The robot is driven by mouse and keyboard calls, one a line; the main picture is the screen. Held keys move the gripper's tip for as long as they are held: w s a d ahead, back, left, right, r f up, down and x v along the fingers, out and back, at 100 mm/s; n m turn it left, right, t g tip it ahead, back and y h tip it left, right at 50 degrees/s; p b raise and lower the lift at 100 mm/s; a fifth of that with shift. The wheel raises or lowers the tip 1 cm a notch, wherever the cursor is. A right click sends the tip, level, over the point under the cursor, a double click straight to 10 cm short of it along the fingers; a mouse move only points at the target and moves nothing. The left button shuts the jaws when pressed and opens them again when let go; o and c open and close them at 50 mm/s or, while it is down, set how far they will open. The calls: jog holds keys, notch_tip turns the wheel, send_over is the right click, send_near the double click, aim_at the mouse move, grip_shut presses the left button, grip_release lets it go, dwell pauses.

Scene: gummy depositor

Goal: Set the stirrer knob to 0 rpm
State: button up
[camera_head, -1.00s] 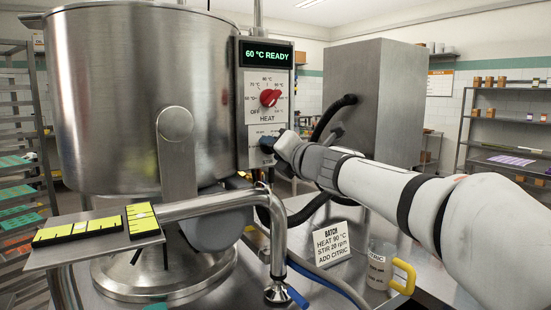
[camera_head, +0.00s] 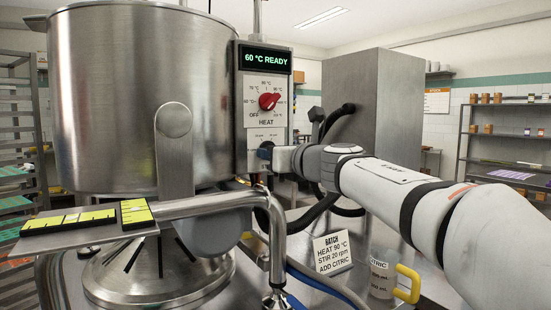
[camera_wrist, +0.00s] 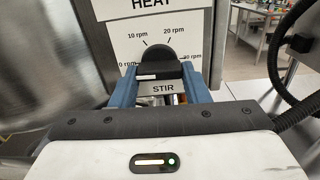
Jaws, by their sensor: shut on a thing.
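The stirrer knob (camera_wrist: 165,48) is black and rounded, and sits on the white STIR plate (camera_wrist: 190,28) in the wrist view. The plate reads 0 rpm at left, 10 and 20 rpm above, and a partly covered 30 rpm at right. My gripper (camera_wrist: 163,80) has its blue fingers on both sides of the knob and is shut on it. A black bar with a white mark lies across the knob's near side, between the fingers. In the head view my gripper (camera_head: 266,152) hides the knob under the HEAT panel.
The red heat knob (camera_head: 269,101) is just above, under a display (camera_head: 265,58) reading 60 °C READY. The steel kettle (camera_head: 120,100) stands at left, a pipe (camera_head: 215,203) runs below. A batch card (camera_head: 332,252) and a yellow-handled jug (camera_head: 383,275) stand below my arm.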

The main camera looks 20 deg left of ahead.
jog(key=shift+f+n, duration=0.1)
jog(key=shift+n, duration=0.2)
jog(key=o, duration=1)
jog(key=v, duration=0.7)
jog(key=shift+s+d, duration=0.25)
jog(key=shift+s, duration=0.05)
